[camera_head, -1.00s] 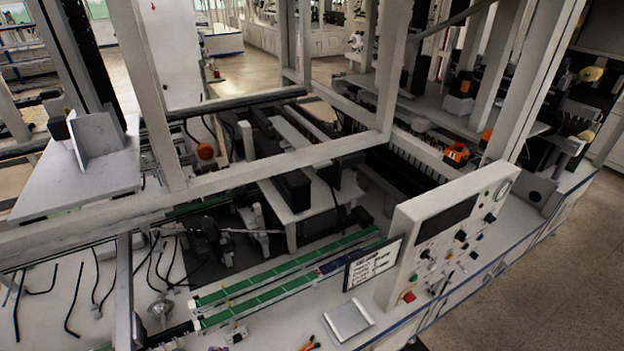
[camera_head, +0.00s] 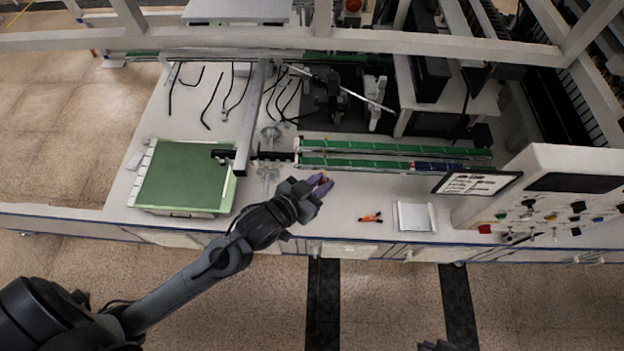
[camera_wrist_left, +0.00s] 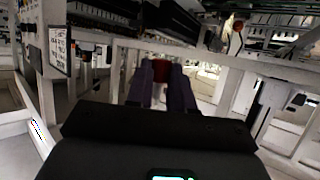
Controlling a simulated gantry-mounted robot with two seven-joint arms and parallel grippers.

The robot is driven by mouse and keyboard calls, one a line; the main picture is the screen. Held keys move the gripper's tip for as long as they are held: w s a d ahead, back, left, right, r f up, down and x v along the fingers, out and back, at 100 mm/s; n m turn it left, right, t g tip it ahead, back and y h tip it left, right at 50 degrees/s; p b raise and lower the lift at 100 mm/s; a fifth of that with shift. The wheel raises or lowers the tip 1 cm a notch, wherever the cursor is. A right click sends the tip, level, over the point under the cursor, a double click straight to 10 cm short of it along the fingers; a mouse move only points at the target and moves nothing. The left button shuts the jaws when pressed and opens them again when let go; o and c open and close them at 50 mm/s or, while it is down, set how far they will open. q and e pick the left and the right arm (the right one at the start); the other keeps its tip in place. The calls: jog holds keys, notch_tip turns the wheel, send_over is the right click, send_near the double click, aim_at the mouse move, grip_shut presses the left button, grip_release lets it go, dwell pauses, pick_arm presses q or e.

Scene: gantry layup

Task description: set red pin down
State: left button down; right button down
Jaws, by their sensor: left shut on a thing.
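My left gripper (camera_head: 321,184) reaches in from the lower left of the head view, over the front part of the white bench. Its purple fingers also show in the left wrist view (camera_wrist_left: 162,88). They are shut on the red pin (camera_wrist_left: 162,68), whose red top shows between the fingertips. In the head view the pin is mostly hidden by the fingers. I cannot tell how far it is above the bench. My right gripper does not show clearly; only a small dark part is at the bottom edge.
A green mat (camera_head: 180,187) lies left of the gripper. Green strips (camera_head: 390,156) run behind it. Orange-handled tools (camera_head: 371,217) and a pale square tray (camera_head: 414,217) lie to the right. A sign (camera_head: 476,183) and control panel (camera_head: 560,195) stand farther right.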

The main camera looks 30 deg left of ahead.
pick_arm(q)
jog(key=d+r+m+g+h, duration=0.3)
jog(key=d+r+m+h, duration=0.3)
jog(key=d+r, duration=0.6)
jog(key=shift+w+d+f+m+g+h, duration=1.35)
jog(key=shift+w+m+g+h, duration=0.25)
jog(key=shift+w+m+g, duration=0.35)
jog(key=shift+w+d+r+n+t+y, duration=1)
jog(key=shift+r+n+t+y, duration=2.55)
jog(key=shift+r+n+y, duration=2.1)
jog(key=a+f+m+h, duration=0.15)
jog(key=a+f, duration=0.25)
jog(key=f, duration=1)
jog(key=s+a+f+n+y, duration=0.1)
jog(key=s+a+f, duration=0.1)
jog(key=a+f, duration=0.4)
jog(key=s+a+f+n+y, duration=0.1)
jog(key=s+a+f, duration=0.2)
jog(key=a+f, duration=0.3)
jog(key=a, duration=0.5)
jog(key=shift+s+f, duration=0.3)
jog(key=shift+d+r+n, duration=0.1)
jog(key=shift+r+n, duration=0.05)
jog(key=shift+n, duration=0.1)
